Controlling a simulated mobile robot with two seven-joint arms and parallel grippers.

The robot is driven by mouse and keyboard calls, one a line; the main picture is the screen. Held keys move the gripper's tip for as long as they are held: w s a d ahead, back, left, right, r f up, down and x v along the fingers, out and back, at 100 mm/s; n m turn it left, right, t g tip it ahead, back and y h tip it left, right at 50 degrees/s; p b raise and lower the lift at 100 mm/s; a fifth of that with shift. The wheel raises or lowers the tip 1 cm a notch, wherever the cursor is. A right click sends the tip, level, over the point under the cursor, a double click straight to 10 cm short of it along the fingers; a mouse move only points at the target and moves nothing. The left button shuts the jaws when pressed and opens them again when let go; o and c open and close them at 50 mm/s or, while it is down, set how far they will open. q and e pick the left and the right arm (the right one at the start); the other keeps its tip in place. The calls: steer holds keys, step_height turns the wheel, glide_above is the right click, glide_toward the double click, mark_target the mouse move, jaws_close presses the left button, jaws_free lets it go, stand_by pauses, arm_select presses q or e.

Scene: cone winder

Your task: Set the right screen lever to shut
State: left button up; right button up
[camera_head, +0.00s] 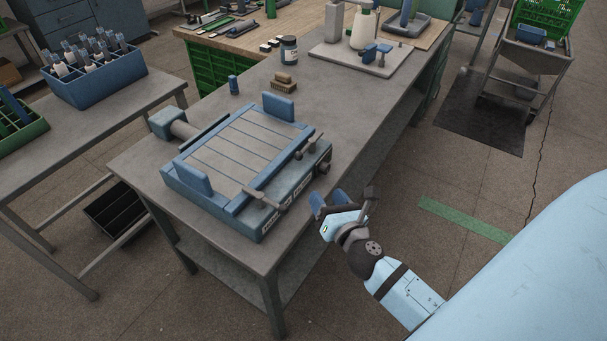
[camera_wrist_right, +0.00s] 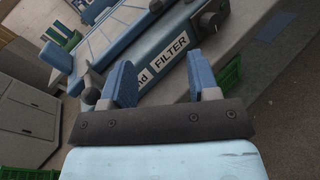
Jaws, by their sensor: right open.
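A blue and grey machine with a slatted top (camera_head: 245,153) sits on the grey workbench. Two levers show along its near right side: one (camera_head: 263,199) at the nearer end, with a round dark knob, and one (camera_head: 308,146) at the farther end, right in the picture. In the right wrist view a lever's round knob (camera_wrist_right: 90,96) shows left of the fingers, beside a "FILTER" label (camera_wrist_right: 169,53). I cannot tell the lever settings for sure. My right gripper (camera_head: 327,202) is open and empty, off the bench edge, apart from both levers. My left gripper is not in view.
A dark round dial (camera_head: 324,169) sits on the machine's right end. A brush (camera_head: 284,82), a dark jar (camera_head: 288,50) and a small blue bottle (camera_head: 233,85) stand behind it. The bench top (camera_head: 350,100) is clear right of the machine. A cart (camera_head: 522,62) stands at the far right.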

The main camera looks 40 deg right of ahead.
mark_target(301, 159)
steer(key=shift+n, duration=0.8)
steer(key=w, duration=0.4)
steer(key=w+d+p, duration=0.1)
steer(key=w, duration=0.4)
steer(key=w+d, duration=0.1)
steer(key=w, duration=0.3)
steer(key=shift+w+d+r, duration=0.15)
steer(key=shift+w+d, duration=0.05)
steer(key=shift+w, duration=0.2)
